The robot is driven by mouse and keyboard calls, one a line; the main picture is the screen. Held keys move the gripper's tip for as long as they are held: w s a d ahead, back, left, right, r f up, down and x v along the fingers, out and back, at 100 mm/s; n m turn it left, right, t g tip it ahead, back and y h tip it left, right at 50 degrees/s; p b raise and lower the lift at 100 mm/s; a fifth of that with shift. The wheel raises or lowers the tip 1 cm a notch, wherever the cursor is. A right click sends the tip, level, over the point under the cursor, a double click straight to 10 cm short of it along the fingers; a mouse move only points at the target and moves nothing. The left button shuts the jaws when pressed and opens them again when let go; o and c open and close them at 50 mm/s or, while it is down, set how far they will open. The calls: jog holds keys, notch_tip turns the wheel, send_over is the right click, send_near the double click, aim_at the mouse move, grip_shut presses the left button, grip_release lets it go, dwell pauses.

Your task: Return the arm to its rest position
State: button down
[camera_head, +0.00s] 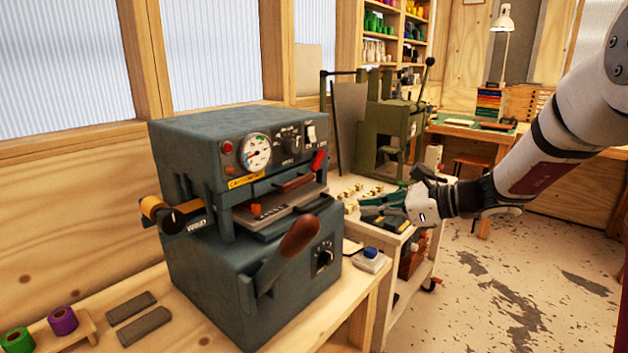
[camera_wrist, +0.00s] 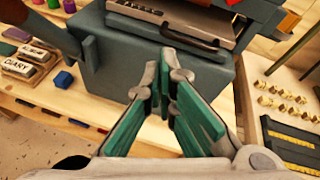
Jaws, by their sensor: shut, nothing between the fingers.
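My gripper (camera_head: 384,205) shows at the right in the head view, at the end of my white arm that reaches in from the right edge. It is in front of the white cart and to the right of the blue-grey foil press (camera_head: 250,215). In the wrist view my gripper (camera_wrist: 168,75) has its green-padded fingers together at the tips, with nothing between them. The press (camera_wrist: 190,90) is beyond the fingertips there. I cannot tell from these views how far apart they are.
A wooden bench (camera_head: 195,335) carries the press, a spool stand and two grey blocks. The white cart (camera_head: 412,285) holds small brass-coloured pieces (camera_head: 352,197). The floor (camera_head: 490,290) at the right is clear.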

jog(key=s+a+r+n+g+h, duration=0.1)
jog(key=s+a+n+g, duration=0.1)
jog(key=s+n, duration=0.35)
jog(key=s+a+r+n+g+h+p, duration=0.1)
jog(key=s+a+n+h, duration=0.15)
jog(key=s, duration=0.55)
jog(key=s+a+r+n+g+h, duration=0.1)
jog(key=s+a+n+g, duration=0.15)
jog(key=s, duration=0.35)
jog(key=s+d+n+h, duration=0.3)
jog(key=s+n, duration=0.3)
jog(key=s, duration=0.2)
jog(key=s+d+n+t+h+p, duration=0.1)
jog(key=s+d+n+h, duration=0.3)
jog(key=s, duration=0.5)
jog(key=shift+d+r+n, duration=0.3)
jog(key=shift+d+n, duration=0.45)
jog(key=shift+n, duration=0.3)
